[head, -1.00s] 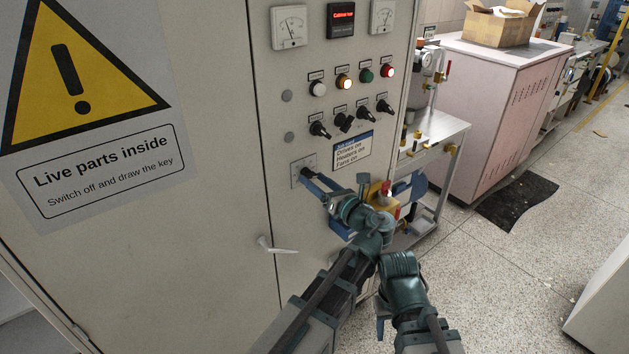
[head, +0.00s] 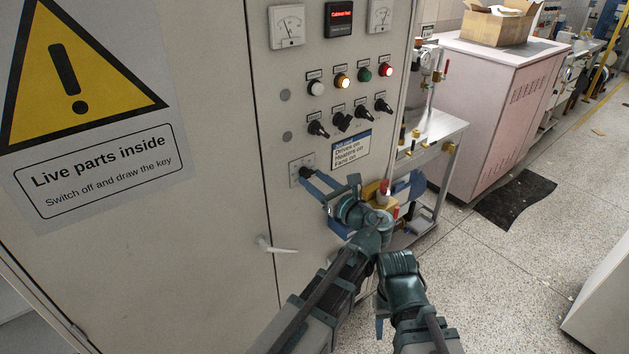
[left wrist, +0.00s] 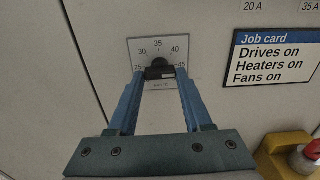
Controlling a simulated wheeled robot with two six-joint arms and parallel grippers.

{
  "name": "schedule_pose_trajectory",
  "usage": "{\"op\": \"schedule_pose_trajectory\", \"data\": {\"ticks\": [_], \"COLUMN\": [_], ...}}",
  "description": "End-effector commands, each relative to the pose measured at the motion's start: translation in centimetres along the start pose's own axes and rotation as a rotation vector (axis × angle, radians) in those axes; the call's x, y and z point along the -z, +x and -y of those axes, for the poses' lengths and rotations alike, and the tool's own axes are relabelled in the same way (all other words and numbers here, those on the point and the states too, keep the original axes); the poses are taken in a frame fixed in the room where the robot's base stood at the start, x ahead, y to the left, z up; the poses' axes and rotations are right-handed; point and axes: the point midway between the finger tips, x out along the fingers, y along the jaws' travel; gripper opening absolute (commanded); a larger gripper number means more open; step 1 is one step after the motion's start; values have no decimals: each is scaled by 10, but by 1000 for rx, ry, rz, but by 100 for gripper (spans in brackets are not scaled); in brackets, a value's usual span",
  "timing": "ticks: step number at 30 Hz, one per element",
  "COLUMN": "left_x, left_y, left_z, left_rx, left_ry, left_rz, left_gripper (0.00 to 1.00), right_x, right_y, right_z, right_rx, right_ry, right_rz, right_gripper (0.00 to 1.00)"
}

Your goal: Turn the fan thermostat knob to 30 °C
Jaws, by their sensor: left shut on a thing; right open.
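The thermostat knob (left wrist: 159,70) is a small black knob on a pale dial plate (left wrist: 136,49) on the grey cabinet door. The dial is marked 25, 30, 35, 40 and 45, with 35 at the top. In the left wrist view my left gripper (left wrist: 160,75) has its blue fingers closed on either side of the knob. I cannot tell which number the knob points to. In the head view the fingertips of the left gripper (head: 306,173) cover most of the knob on its plate (head: 295,166). My right gripper (head: 380,327) hangs low, away from the cabinet, mostly hidden by its arm.
Lamps, black switches (head: 341,122) and meters (head: 287,26) sit above the dial. A job card (head: 350,149) is right of it. A door handle (head: 277,248) sticks out below. A yellow box with a red button (left wrist: 290,157) is at lower right.

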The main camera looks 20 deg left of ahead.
Motion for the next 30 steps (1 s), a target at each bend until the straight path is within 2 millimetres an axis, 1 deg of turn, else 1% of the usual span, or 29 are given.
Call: {"op": "schedule_pose_trajectory", "data": {"ticks": [30], "left_x": [0], "left_y": [0], "left_z": [1], "left_rx": [0], "left_ry": [-967], "left_rz": [-1], "left_gripper": [0], "right_x": [0], "right_y": [0], "right_z": [0], "right_rx": [0], "right_ry": [0], "right_rz": [0], "right_gripper": [50]}}
